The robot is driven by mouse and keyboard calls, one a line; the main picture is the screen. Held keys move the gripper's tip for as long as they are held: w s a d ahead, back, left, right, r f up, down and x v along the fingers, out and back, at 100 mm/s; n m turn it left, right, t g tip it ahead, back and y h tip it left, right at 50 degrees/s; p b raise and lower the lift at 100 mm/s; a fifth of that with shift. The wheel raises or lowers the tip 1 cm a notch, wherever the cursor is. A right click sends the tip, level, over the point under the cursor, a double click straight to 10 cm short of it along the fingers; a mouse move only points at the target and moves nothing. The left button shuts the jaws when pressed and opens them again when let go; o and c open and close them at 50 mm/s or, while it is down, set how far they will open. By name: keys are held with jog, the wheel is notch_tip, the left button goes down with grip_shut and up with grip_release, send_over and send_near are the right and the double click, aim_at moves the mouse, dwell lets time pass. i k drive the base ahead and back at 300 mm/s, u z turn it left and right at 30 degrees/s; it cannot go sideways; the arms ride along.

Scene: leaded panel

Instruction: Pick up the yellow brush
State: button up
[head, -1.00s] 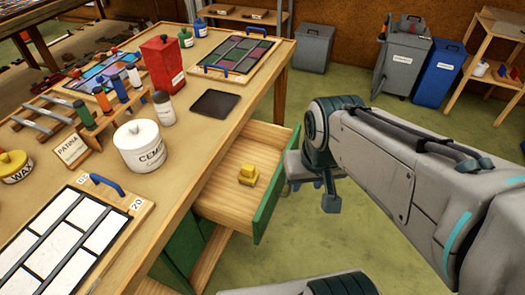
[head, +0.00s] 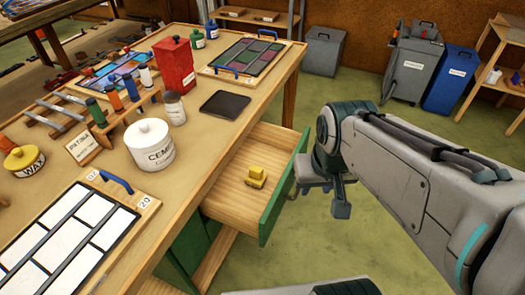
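The yellow brush (head: 256,177) is a small blocky yellow piece lying alone in the open drawer (head: 232,201) of the workbench. The drawer has a light wooden inside and a green front. My gripper (head: 318,198) hangs just outside the drawer, to the right of the green front and apart from the brush. Its fingers are small and partly hidden by my arm, so I cannot tell how far apart they are. I see nothing held in it.
The workbench (head: 195,165) carries a white cement pot (head: 150,147), a red can (head: 174,65), a dark flat pad (head: 225,104) and panel trays. The drawer's green front (head: 284,203) stands between my gripper and the brush. Bins (head: 411,70) stand behind on open green floor.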

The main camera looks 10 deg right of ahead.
aim_at(256, 178)
jog(key=u, duration=0.35)
jog(key=k, duration=0.55)
jog(key=u, duration=0.2)
jog(key=i, duration=1.1)
jog(key=z, duration=0.35)
